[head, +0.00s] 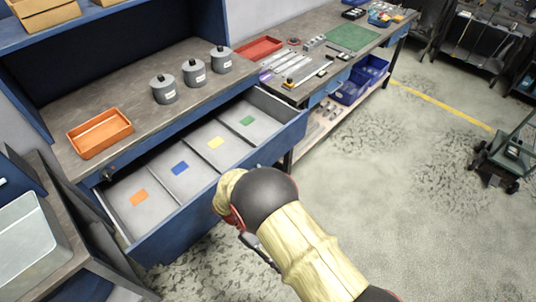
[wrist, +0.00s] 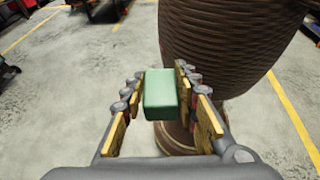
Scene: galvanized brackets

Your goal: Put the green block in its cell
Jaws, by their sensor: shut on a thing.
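The green block (wrist: 160,92) is held between the fingers of my gripper (wrist: 159,78), which is shut on it in the wrist view. The block is off the floor. In the head view my arm hides the block and most of the gripper. The open blue drawer (head: 196,208) has several grey cells in a row, with orange, blue, yellow and green labels. The green-labelled cell (head: 262,112) is at the far right end and looks empty. My arm is in front of the drawer, to the right of its middle.
An orange tray (head: 100,133) and several grey lidded canisters (head: 194,73) stand on the worktop above the drawer. A second bench (head: 325,50) with tools and a red tray (head: 258,48) is beyond. A cart (head: 505,155) stands at the right; the floor between is clear.

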